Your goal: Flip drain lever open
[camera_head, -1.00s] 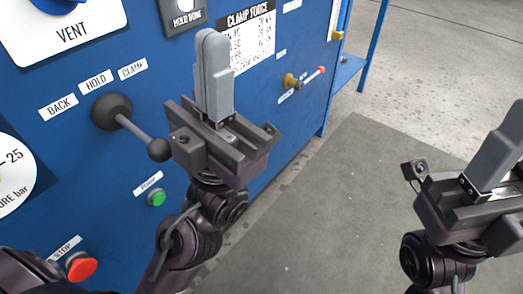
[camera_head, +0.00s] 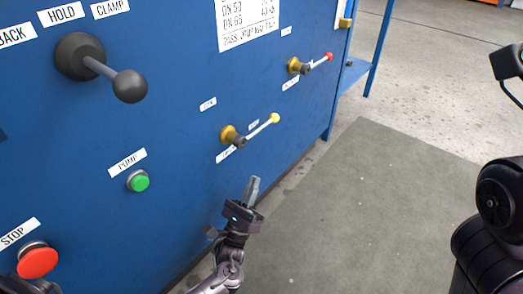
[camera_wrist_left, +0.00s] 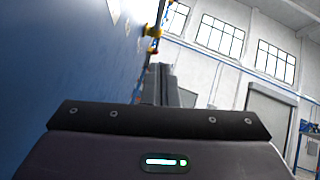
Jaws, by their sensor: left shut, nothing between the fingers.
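Two small levers on yellow valve fittings stick out of the blue panel. The lower lever (camera_head: 262,126) has a yellow tip and points up and right. The upper lever (camera_head: 317,62) has a red tip and also points up and right. Their labels are too small to tell which one is the drain lever. My left gripper (camera_head: 254,185) is shut and empty, below the lower lever and apart from it. In the left wrist view its closed fingers (camera_wrist_left: 160,84) point toward the yellow fittings (camera_wrist_left: 152,31). My right gripper's fingers are out of view.
The blue panel (camera_head: 180,75) also carries a large black-knobbed lever (camera_head: 129,86), a green pump button (camera_head: 138,181) and a red stop button (camera_head: 38,261). A blue frame post (camera_head: 379,48) stands beyond the panel. A grey mat (camera_head: 370,210) covers open floor to the right.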

